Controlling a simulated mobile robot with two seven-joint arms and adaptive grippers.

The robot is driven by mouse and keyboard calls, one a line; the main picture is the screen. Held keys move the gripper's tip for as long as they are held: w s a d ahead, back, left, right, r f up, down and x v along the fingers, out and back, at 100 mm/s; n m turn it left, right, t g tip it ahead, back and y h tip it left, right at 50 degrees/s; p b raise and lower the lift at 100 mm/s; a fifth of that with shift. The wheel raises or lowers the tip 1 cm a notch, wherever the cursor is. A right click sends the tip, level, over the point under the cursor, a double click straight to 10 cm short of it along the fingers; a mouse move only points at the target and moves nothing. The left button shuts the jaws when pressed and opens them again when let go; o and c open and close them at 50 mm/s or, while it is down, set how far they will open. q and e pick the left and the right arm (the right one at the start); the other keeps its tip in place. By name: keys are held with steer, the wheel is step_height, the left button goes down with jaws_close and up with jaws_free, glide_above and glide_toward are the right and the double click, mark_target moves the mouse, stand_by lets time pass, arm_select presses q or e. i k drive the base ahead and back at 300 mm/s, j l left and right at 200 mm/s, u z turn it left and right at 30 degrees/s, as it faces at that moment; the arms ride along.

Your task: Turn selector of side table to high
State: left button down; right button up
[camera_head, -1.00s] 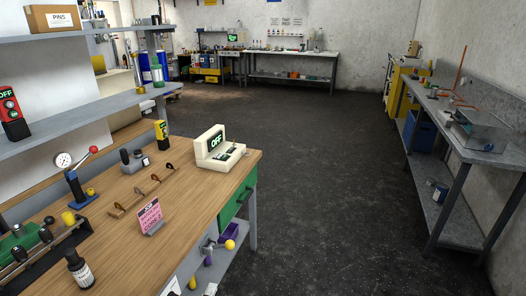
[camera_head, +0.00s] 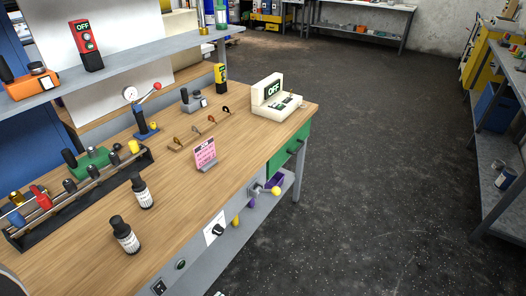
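The wooden side table (camera_head: 225,165) runs from the lower left towards the middle right. On its grey front panel is a white plate with a black selector knob (camera_head: 217,230). The plate's markings and the knob's setting are too small to read. Neither of my grippers shows in this view.
On the front panel are a round dark button (camera_head: 181,264), a black switch (camera_head: 158,287) and a valve with a yellow knob (camera_head: 276,191). Two dark bottles (camera_head: 125,235) and a pink sign (camera_head: 205,154) stand on top. Open floor (camera_head: 370,170) lies right of the table.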

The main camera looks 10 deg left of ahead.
mark_target(216, 228)
steer(key=i+l+u, duration=0.1)
steer(key=u, duration=0.75)
steer(key=l+u, duration=0.65)
steer(key=l, duration=0.3)
steer(key=l+u, duration=0.3)
steer(key=l, duration=0.65)
steer(key=k+l, duration=0.1)
steer(key=l, duration=1.1)
steer(key=k+l+u, duration=0.1)
steer(key=l, duration=0.5)
